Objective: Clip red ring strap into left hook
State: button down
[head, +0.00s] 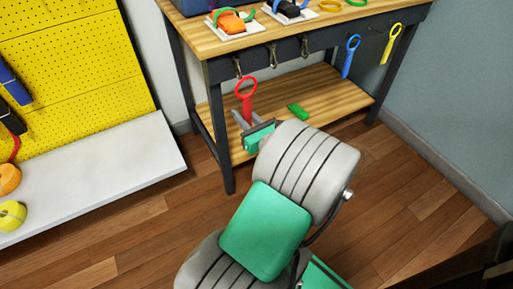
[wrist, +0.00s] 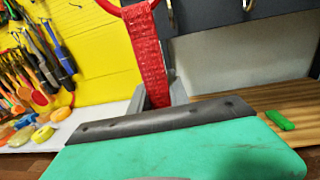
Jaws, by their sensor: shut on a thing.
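The red ring strap (head: 245,91) is upright in my gripper (head: 246,122), with its ring at the top. In the wrist view the red strap (wrist: 148,50) rises from between the fingers, and the ring is cut off by the top edge. My gripper is shut on the strap's lower part. The left hook (head: 238,68) hangs from the workbench's dark front edge. In the head view the ring appears just below and slightly right of this hook. I see no contact between them, and the depth gap is hard to tell.
The middle hook (head: 273,55) and right hook (head: 304,46) hang beside it. A blue strap (head: 350,57) and a yellow strap (head: 391,44) hang farther right. A green block (head: 298,112) lies on the lower shelf (head: 335,92). A yellow pegboard (head: 75,70) stands left.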

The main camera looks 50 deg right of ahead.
notch_tip(320, 180, down, 4)
jog(key=s+d+h+b, duration=0.1)
jog(key=s+d+b, duration=0.1)
jog(key=s, duration=0.1)
jog(key=f+b+x, duration=0.2)
jog(key=b+x, duration=0.2)
jog(key=x, duration=0.9)
jog(key=shift+d+f+m, duration=0.3)
jog(key=shift+d+f, duration=0.05)
jog(key=shift+f, duration=0.05)
dwell(0.9)
dwell(0.5)
jog(key=c, duration=1.2)
grip_release()
jog(key=shift+o, duration=0.2)
